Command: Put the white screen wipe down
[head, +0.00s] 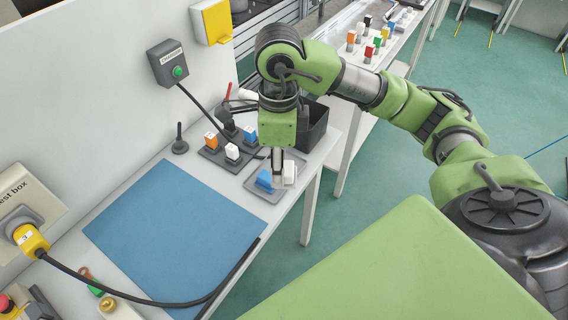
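My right gripper (277,168) comes in from the right and points straight down over a small grey tray (262,194) on the white table. The white screen wipe (290,173) is a small white block right beside its fingertips, at the tray's right side. A blue block (264,180) stands on the same tray, just left of the fingers. The fingers overlap in this view, so I cannot tell whether they grip the white wipe or stand open. My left gripper is not in view.
A dark holder (212,157) with orange, white and blue blocks stands behind and left of the tray. A black bin (312,128) is behind the gripper. A blue mat (175,235) covers the table front. A black cable (130,293) runs along its near edge.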

